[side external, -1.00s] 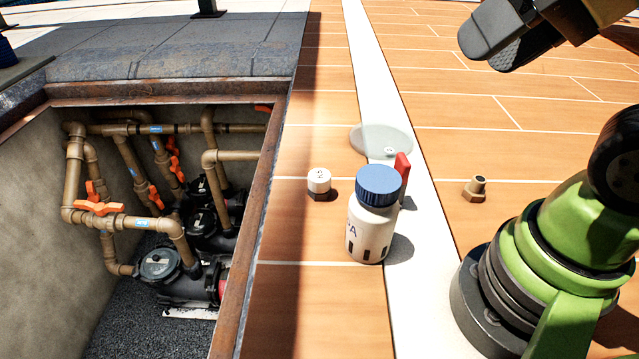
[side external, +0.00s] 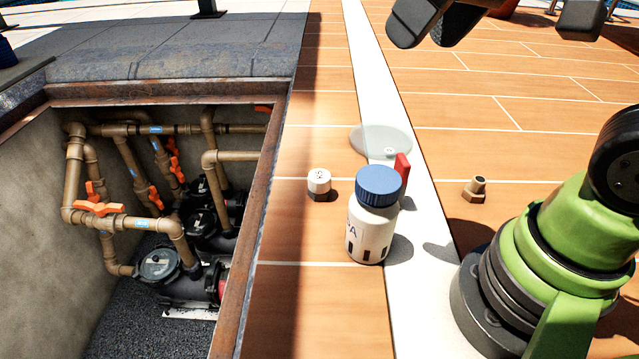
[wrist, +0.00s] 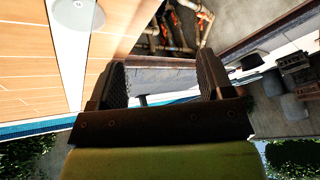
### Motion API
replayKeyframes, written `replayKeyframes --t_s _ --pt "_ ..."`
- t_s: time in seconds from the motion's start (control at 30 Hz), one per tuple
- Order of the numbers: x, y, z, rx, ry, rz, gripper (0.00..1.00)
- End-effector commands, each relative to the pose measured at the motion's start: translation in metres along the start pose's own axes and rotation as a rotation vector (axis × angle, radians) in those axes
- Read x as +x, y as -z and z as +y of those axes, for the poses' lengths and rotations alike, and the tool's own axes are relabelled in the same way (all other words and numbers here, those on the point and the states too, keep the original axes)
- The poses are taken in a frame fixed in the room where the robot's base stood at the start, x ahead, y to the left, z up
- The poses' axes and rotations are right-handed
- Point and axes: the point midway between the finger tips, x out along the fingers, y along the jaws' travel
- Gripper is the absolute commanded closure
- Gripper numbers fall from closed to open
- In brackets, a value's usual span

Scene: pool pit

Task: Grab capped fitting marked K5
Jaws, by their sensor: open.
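A small fitting with a white cap and a dark base (side external: 319,184) stands upright on the orange tiles between the pit and the pale strip. The dark mark on its cap is too small to read, so I cannot confirm K5. A brown fitting with a hexagonal base (side external: 475,189) stands on the tiles farther right. My gripper (wrist: 162,80) is open and empty in the wrist view. In the side external view its dark fingers show only partly at the top edge, high above the tiles and well away from both fittings. Neither fitting is recognisable in the wrist view.
A white bottle with a blue cap (side external: 374,215) stands right of the white-capped fitting, with a red object (side external: 402,170) partly hidden behind it. A pale round cover (side external: 380,142) lies behind. The open pit with pipes (side external: 150,190) is at left. The right-hand tiles are mostly clear.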

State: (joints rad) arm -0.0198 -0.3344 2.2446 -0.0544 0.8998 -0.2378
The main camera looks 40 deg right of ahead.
Motion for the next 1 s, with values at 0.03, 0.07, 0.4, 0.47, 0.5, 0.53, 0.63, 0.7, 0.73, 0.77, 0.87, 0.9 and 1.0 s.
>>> replayKeyframes --t_s 0.03,0.07,0.4,0.47,0.5,0.53,0.63,0.7,0.73,0.77,0.87,0.9,1.0 --pt "0.015 0.013 0.001 -0.058 -0.012 -0.046 0.26" --pt "0.023 0.02 0.001 -0.095 -0.016 -0.068 0.26" --pt "0.148 0.064 0.01 -0.515 -0.02 -0.324 0.26" --pt "0.173 0.064 0.013 -0.584 -0.011 -0.367 0.26" --pt "0.188 0.063 0.014 -0.627 -0.003 -0.394 0.26" --pt "0.199 0.062 0.016 -0.657 0.002 -0.411 0.26" --pt "0.229 0.056 0.02 -0.74 0.019 -0.46 0.26" --pt "0.243 0.052 0.022 -0.779 0.029 -0.483 0.26" --pt "0.247 0.051 0.022 -0.791 0.032 -0.49 0.26" --pt "0.251 0.05 0.023 -0.801 0.035 -0.496 0.26" --pt "0.262 0.045 0.025 -0.818 0.04 -0.508 0.26" --pt "0.267 0.042 0.026 -0.821 0.04 -0.509 0.26" --pt "0.281 0.035 0.028 -0.82 0.041 -0.511 0.26"
